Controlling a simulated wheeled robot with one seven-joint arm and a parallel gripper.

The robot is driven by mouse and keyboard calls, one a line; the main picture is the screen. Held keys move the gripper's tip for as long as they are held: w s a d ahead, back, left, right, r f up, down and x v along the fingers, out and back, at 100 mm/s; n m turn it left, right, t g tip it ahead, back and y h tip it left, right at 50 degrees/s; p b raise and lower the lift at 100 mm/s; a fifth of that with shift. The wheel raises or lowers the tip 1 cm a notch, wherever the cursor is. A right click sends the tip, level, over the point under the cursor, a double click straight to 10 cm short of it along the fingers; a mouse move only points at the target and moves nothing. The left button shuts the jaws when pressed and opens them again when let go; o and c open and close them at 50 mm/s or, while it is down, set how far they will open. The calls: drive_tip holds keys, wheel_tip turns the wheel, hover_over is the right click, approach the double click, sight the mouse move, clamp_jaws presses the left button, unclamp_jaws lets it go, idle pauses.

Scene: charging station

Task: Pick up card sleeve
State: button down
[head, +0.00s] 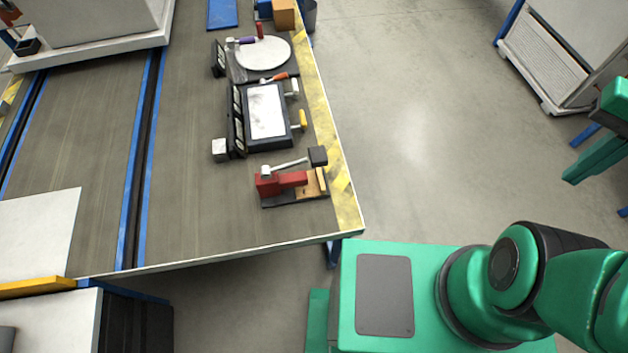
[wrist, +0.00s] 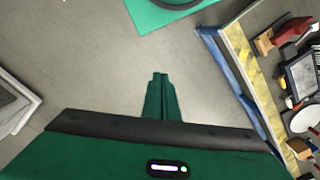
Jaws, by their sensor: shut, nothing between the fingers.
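I cannot make out a card sleeve for certain in either view. A flat blue piece (head: 222,14) lies at the far end of the workbench (head: 190,170) in the head view; I cannot tell whether it is the sleeve. My gripper (wrist: 160,76) shows in the wrist view with its green fingers together and nothing between them. It hangs over bare floor, off to the side of the bench and apart from everything on it.
Along the bench's yellow-striped edge stand a red clamp (head: 284,183), a black fixture with a pale plate (head: 267,110) and a round white disc (head: 263,53). A grey cabinet (head: 545,62) stands at the upper right. The floor between is clear.

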drive_tip(key=c, duration=2.4)
unclamp_jaws()
drive_tip(key=shift+c, duration=0.2)
